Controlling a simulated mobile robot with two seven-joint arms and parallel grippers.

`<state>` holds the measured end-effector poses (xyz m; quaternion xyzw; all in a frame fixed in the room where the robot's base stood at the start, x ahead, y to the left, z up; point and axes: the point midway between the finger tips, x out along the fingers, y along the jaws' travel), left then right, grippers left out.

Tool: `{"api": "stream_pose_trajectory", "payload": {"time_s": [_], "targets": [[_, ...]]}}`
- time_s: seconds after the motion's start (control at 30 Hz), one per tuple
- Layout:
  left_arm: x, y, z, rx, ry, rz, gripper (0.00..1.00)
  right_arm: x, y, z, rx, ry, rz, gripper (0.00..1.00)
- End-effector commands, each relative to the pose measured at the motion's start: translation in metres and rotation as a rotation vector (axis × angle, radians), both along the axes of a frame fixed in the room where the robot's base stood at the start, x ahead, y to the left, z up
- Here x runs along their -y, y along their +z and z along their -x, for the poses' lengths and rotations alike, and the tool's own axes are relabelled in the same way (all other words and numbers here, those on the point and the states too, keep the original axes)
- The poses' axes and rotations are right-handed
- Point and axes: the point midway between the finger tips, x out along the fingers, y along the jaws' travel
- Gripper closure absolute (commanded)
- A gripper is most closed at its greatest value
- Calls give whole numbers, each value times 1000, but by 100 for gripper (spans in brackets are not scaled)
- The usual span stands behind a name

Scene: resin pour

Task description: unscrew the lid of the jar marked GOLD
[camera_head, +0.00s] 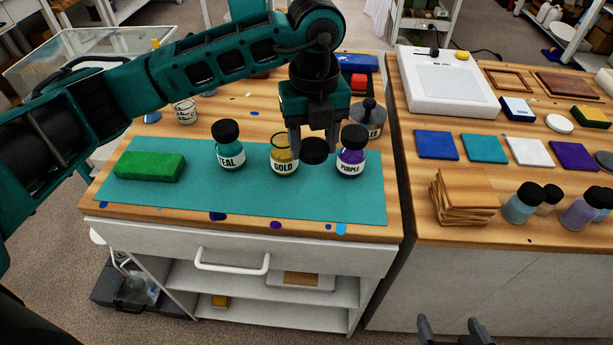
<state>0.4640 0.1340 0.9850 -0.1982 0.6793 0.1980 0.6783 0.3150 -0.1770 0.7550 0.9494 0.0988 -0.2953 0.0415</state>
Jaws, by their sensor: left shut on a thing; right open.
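The jar marked GOLD (284,163) stands upright on the teal mat (300,207), between the jars marked TEAL and PURPLE. Its top is uncovered, with the glass rim showing and gold-coloured contents below. My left gripper (314,143) is shut on a round black lid (315,152). It holds the lid tilted, up and to the right of the GOLD jar, apart from its rim. My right gripper (455,328) is open and empty at the bottom edge of the view, in front of the right-hand table.
The TEAL jar (228,150) and PURPLE jar (351,155) stand close by with black lids on. A green block (150,166) lies at the mat's left. The mat's front part is clear. The right table (400,150) holds coloured tiles, stacked wood pieces and several jars.

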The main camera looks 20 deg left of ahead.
Motion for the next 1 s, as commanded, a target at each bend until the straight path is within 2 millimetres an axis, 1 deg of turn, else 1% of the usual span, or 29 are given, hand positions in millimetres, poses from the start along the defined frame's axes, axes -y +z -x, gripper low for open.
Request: {"api": "stream_pose_trajectory", "payload": {"time_s": [0.03, 0.1, 0.2, 0.47, 0.63, 0.73, 1.0], "targets": [[-1, -15, 1, -5, 1, -2, 84, 0, 0, 0, 0, 0, 0, 9], [-1, -30, 0, -3, 2, -1, 84, 0, 0, 0, 0, 0, 0, 9], [0, -46, 1, -2, -1, -1, 84, 0, 0, 0, 0, 0, 0, 9], [0, -66, 0, -2, 0, -1, 84, 0, -1, 0, -1, 0, 0, 9], [0, -92, 0, -2, 0, -1, 84, 0, -1, 0, -1, 0, 0, 9], [0, -100, 0, 0, -1, 0, 84, 0, -1, 0, -1, 0, 0, 9], [0, -101, 0, 1, -1, -1, 84, 0, -3, 0, -1, 0, 0, 9]]}}
